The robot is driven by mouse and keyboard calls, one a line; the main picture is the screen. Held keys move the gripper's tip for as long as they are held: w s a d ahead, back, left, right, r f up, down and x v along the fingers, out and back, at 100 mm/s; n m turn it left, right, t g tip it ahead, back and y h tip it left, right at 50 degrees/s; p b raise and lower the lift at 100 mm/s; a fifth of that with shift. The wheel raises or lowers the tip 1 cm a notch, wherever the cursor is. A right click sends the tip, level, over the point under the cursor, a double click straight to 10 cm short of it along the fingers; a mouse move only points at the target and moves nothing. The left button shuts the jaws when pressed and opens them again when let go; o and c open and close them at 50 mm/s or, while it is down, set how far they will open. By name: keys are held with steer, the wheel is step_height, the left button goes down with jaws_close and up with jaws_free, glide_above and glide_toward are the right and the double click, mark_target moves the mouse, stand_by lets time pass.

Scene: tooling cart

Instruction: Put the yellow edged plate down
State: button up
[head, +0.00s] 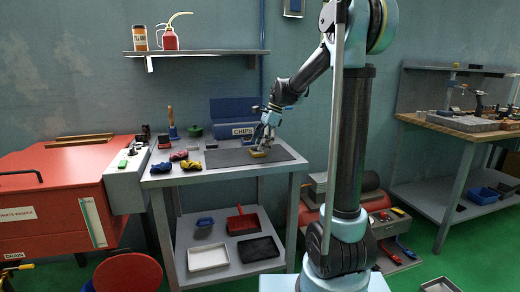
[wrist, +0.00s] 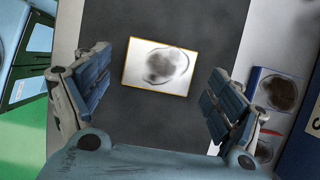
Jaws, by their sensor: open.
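The yellow edged plate (wrist: 158,67) lies flat on the dark mat (wrist: 205,25) in the wrist view. It is pale, with a thin yellow rim and a grey, smudged round mark. My gripper (wrist: 160,72) is open above it, one finger on each side, with gaps between the fingers and the plate. In the head view my gripper (head: 262,144) is low over the mat on the grey cart, and the plate (head: 257,154) shows small and partly hidden beneath it.
A blue edged plate (wrist: 277,91) lies to the right of the mat, with another part-hidden plate below it. A blue CHIPS bin (head: 235,112) stands behind the mat. Coloured cloths (head: 190,165) lie on the cart's left side. The mat around the plate is clear.

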steer(key=v, duration=1.1)
steer(key=s+d+f+n+t+h, duration=0.1)
steer(key=s+d+f+n, duration=0.35)
steer(key=s, duration=0.55)
steer(key=s+d+f+n+t+h, duration=0.1)
steer(key=s+d+f+n, duration=0.3)
steer(key=s, duration=0.5)
steer(key=s+d+f+n+h, duration=0.1)
steer(key=s+d+f+n, duration=0.2)
steer(key=s+f, duration=0.4)
steer(key=s+d+f+n+t+h, duration=0.1)
steer(key=s+d+f+n, duration=0.2)
steer(key=s+f, duration=0.5)
steer(key=shift+d+f, duration=0.55)
steer(key=shift+d, duration=0.15)
steer(key=shift+n, duration=0.25)
